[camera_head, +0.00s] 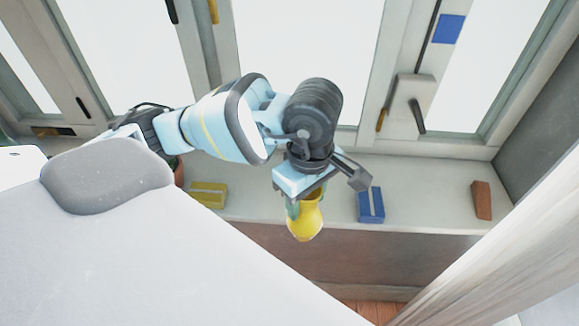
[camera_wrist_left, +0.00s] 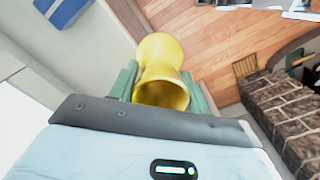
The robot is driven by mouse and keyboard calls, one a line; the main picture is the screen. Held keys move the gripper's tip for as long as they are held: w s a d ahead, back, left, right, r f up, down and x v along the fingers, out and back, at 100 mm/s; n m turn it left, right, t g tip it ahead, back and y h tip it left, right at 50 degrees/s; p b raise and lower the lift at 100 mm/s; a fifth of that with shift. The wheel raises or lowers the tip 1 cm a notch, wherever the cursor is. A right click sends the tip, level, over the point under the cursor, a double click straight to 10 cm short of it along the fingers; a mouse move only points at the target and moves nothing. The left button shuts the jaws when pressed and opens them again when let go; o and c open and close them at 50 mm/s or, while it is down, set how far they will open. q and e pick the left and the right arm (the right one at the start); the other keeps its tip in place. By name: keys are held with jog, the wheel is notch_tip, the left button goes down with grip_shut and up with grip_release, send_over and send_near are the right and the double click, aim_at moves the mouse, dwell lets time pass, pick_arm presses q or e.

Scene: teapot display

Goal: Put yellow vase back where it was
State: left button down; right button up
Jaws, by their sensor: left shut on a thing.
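The yellow vase (camera_head: 308,222) is held in my left gripper (camera_head: 301,204), which hangs down near the front edge of the windowsill (camera_head: 428,200). In the left wrist view the yellow vase (camera_wrist_left: 162,62) sits between the two green fingers of my left gripper (camera_wrist_left: 158,88), its open mouth toward the camera. Wooden floor shows behind the vase in that view, and the sill is off to the left. The vase appears held in the air by the sill's edge. My right gripper is not in view.
On the sill stand a yellow box (camera_head: 208,194) left of the vase, a blue box (camera_head: 371,205) close to its right, and a reddish-brown block (camera_head: 482,200) at the far right. The sill between the blue box and the block is clear. Window frames with handles rise behind.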

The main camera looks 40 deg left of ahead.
pick_arm(q)
jog(key=w+a+f, duration=0.1)
jog(key=w+a, duration=0.9)
jog(key=w, duration=0.1)
jog(key=shift+f+p, duration=0.15)
jog(key=shift+p, duration=0.15)
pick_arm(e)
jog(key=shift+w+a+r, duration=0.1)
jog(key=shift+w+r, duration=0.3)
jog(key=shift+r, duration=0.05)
pick_arm(q)
jog(key=shift+a, duration=0.1)
jog(key=f, duration=0.3)
jog(key=shift+w+a+f, duration=0.2)
jog(key=shift+a+f, duration=0.05)
jog(key=shift+f, duration=0.05)
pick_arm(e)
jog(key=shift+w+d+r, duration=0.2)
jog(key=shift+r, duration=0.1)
pick_arm(q)
jog(key=shift+f, duration=0.2)
jog(key=c, duration=0.7)
grip_release()
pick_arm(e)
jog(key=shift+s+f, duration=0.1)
